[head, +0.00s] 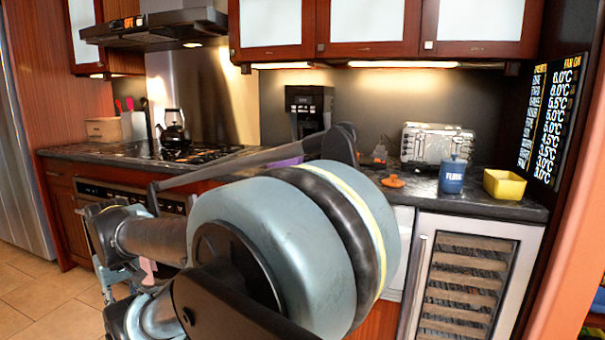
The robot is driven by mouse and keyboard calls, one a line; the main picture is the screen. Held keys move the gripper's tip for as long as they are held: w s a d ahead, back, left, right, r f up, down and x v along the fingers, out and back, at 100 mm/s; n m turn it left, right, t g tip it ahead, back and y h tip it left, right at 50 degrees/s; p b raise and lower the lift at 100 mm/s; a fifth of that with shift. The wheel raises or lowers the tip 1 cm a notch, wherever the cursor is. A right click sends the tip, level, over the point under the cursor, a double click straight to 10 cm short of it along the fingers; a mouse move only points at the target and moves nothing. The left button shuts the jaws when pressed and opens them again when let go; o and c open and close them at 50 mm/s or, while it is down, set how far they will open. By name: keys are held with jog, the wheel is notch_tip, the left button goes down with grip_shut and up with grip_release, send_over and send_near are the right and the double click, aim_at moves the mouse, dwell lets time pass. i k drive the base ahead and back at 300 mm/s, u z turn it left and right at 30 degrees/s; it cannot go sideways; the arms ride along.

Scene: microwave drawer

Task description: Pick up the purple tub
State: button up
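A small patch of a purple thing, which looks like the purple tub (285,162), shows on the counter in the head view. It is left of the black coffee maker's base, and my arm in front hides most of it. My gripper (112,268) is at the lower left, in front of the oven and well below the counter top. It is apart from the purple thing. Its fingers are small and partly hidden by my arm, so I cannot tell whether they are open or shut.
A kettle (174,132) stands on the stove. Wall cabinets (368,47) hang above. Floor (40,290) is clear at left.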

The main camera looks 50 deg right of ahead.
aim_at(299, 161)
jog(key=k, duration=1.2)
jog(key=z, duration=1.7)
jog(key=i, duration=1)
jog(key=u, duration=0.05)
